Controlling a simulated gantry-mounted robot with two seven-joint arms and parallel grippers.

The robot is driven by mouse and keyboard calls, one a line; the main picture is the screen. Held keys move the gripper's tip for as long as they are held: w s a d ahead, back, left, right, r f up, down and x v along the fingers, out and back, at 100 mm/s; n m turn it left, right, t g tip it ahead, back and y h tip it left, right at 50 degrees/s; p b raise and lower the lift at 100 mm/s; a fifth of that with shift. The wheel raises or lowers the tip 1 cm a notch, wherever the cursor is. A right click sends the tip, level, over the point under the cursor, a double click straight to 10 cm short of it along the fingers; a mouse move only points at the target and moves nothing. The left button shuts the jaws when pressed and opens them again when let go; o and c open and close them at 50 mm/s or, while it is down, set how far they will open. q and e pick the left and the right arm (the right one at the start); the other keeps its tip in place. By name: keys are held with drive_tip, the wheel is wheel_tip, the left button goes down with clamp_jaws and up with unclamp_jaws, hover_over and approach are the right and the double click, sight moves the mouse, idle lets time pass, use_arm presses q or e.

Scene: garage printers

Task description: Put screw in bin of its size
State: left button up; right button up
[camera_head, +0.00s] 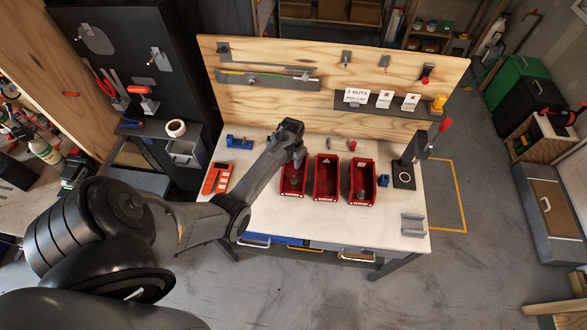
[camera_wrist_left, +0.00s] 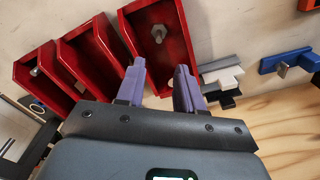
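Three red bins stand side by side on the workbench: the left bin (camera_head: 293,190), the middle bin (camera_head: 326,192) and the right bin (camera_head: 361,197). My left gripper (camera_head: 299,158) is above the back end of the left bin. In the left wrist view its two purple fingers (camera_wrist_left: 161,84) are apart with nothing between them. A grey screw (camera_wrist_left: 158,33) lies in the left bin, beyond the fingertips. My right gripper is not in view.
A blue holder (camera_head: 239,142) sits left of the bins, with a grey hexagonal piece at it in the wrist view (camera_wrist_left: 282,69). A black stand (camera_head: 404,175) is right of the bins.

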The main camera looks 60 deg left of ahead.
use_arm(q)
drive_tip(key=s+d+r+m+t, duration=0.1)
drive_tip(key=s+d+r, duration=0.4)
drive_tip(key=d, duration=0.5)
drive_tip(key=s+d+r+m+t, duration=0.1)
drive_tip(key=s+d+r+m, duration=0.2)
drive_tip(key=s+d+r, duration=0.3)
drive_tip(key=s+d+r+m+t, duration=0.1)
drive_tip(key=s+d+r, duration=0.4)
drive_tip(key=d, duration=1.1)
drive_tip(key=shift+s+r+m, duration=0.3)
drive_tip(key=shift+s+m, duration=0.4)
drive_tip(key=shift+s, duration=0.4)
